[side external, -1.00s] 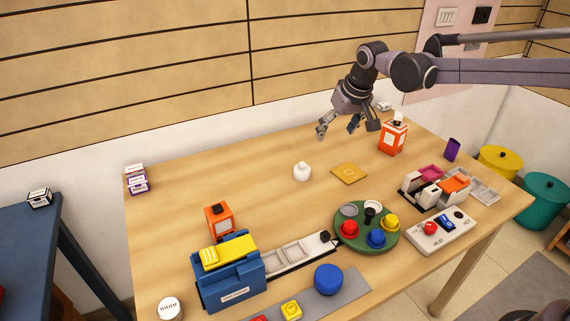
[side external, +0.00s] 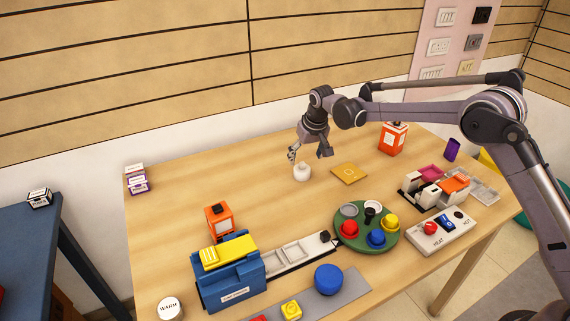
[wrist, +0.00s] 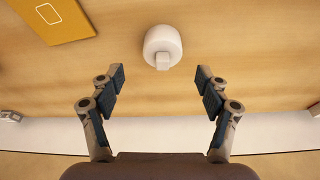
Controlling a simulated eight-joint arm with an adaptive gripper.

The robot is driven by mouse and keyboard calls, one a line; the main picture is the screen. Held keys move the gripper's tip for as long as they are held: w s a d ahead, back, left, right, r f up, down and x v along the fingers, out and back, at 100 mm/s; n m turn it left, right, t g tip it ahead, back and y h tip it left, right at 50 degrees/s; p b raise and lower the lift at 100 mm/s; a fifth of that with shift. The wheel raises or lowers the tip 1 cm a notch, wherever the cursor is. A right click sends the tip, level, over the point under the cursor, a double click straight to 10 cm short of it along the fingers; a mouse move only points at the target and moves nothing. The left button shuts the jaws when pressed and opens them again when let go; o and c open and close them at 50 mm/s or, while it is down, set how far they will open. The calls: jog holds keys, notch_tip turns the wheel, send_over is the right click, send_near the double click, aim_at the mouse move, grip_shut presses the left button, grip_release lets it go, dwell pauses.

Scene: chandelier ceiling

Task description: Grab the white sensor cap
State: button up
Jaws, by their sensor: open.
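The white sensor cap (side external: 302,173) is a small, round white piece with a knob on top, standing on the wooden table left of the yellow square plate. It also shows in the wrist view (wrist: 162,45), top centre, beyond the fingertips and between their lines. My gripper (side external: 308,155) is just above and behind the cap in the side view. In the wrist view my gripper (wrist: 161,78) has its two fingers spread wide with nothing between them. Whether a finger touches the cap cannot be told from the side view; in the wrist view they look apart.
A yellow plate (side external: 348,173) lies right of the cap. An orange box (side external: 392,139) stands farther right. A green round tray (side external: 366,240) with coloured knobs and a blue box (side external: 232,276) are toward the front. The table left of the cap is clear.

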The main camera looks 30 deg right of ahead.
aim_at(303, 163)
jog(key=shift+x, duration=2.85)
jog(key=shift+a, duration=0.2)
jog(key=c, duration=1)
